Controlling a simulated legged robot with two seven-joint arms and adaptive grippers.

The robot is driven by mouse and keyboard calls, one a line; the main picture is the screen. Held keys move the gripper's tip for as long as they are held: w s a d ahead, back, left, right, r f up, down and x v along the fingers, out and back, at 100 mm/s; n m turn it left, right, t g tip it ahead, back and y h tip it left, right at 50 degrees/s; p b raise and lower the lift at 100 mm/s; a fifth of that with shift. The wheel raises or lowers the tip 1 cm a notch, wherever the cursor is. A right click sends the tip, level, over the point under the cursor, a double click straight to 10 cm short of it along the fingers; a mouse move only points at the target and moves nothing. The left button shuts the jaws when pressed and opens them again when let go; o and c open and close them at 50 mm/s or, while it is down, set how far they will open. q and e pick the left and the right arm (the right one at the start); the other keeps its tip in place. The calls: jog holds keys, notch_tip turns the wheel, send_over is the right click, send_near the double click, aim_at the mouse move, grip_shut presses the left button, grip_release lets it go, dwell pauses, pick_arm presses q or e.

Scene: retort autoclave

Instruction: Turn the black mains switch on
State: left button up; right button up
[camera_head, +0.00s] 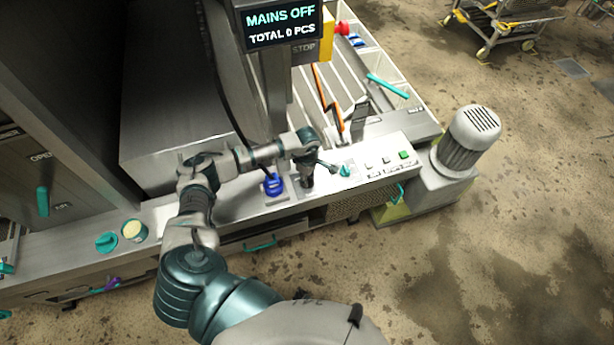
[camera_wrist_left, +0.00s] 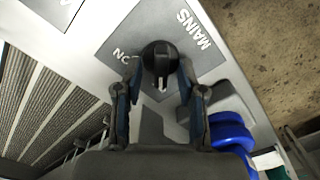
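The black mains switch (camera_wrist_left: 160,58) is a round knob with a pale mark on a grey plate lettered MAINS in the left wrist view. Part of a second word shows at its left. My left gripper (camera_wrist_left: 158,78) has its two fingers apart, one on each side of the knob. A small gap seems to show at the left finger; contact at the right one is unclear. In the head view my left gripper (camera_head: 317,172) is over the front panel and largely hides the switch. The display (camera_head: 281,24) reads MAINS OFF, TOTAL 0 PCS. My right gripper is out of view.
A blue knob (camera_head: 273,185) stands close beside my left gripper; blue also shows in the wrist view (camera_wrist_left: 230,135). To the right are a teal knob (camera_head: 345,170), a green button (camera_head: 404,154) and a grey motor (camera_head: 466,141). The floor in front is clear.

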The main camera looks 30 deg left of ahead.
pick_arm(q)
jog(key=shift+d+r, duration=0.1)
jog(key=shift+d, duration=0.2)
jog(key=shift+c, duration=0.2)
grip_shut()
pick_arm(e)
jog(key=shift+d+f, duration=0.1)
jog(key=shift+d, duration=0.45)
